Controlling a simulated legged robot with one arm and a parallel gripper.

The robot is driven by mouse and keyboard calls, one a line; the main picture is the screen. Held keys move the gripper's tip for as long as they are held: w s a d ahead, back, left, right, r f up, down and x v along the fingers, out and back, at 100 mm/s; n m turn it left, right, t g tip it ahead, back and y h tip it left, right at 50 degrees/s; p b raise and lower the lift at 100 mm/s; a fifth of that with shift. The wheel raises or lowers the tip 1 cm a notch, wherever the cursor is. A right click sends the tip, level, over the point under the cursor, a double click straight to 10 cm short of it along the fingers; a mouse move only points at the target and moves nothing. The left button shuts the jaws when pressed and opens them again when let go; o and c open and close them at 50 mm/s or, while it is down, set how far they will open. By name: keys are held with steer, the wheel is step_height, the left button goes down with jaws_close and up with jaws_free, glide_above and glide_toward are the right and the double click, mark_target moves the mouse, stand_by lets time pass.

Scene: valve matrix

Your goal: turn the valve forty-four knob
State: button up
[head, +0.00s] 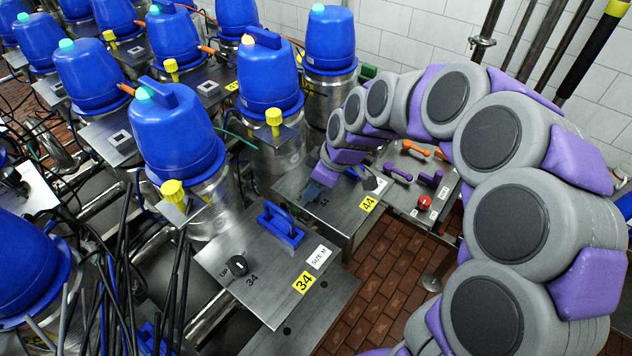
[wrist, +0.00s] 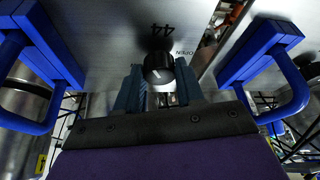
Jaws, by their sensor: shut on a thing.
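The valve forty-four knob (wrist: 160,70) is black and round with a white pointer line. In the wrist view it sits between the two fingers of my gripper (wrist: 158,88), which is shut on it. The metal plate around it bears an upside-down "44" and "OPEN" in that view. In the head view my gripper (head: 322,177) is down at the plate with the yellow "44" label (head: 368,204), and the knob is hidden behind it. The pointer's exact setting is hard to tell.
Blue handles flank my gripper, one on the left (wrist: 42,60) and one on the right (wrist: 272,60). The valve 34 plate (head: 240,265) with its black knob (head: 238,262) lies nearer. A panel with purple handles (head: 430,181) and a red knob (head: 424,202) stands behind.

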steer(key=m, duration=0.2)
steer(key=m+t+h+p, duration=0.1)
steer(key=m, duration=0.1)
steer(key=shift+a+r+m+t, duration=0.1)
steer(key=shift+r+m+t, duration=0.1)
steer(key=shift+m+t, duration=0.1)
steer(key=shift+m+p, duration=0.3)
steer(key=shift+m, duration=0.2)
steer(key=o, duration=1)
steer(key=shift+a+f, duration=0.15)
steer(key=shift+o, duration=0.2)
steer(key=p+v, duration=0.1)
steer(key=v, duration=1.6)
steer(key=shift+s+a, duration=0.2)
steer(key=shift+s, duration=0.1)
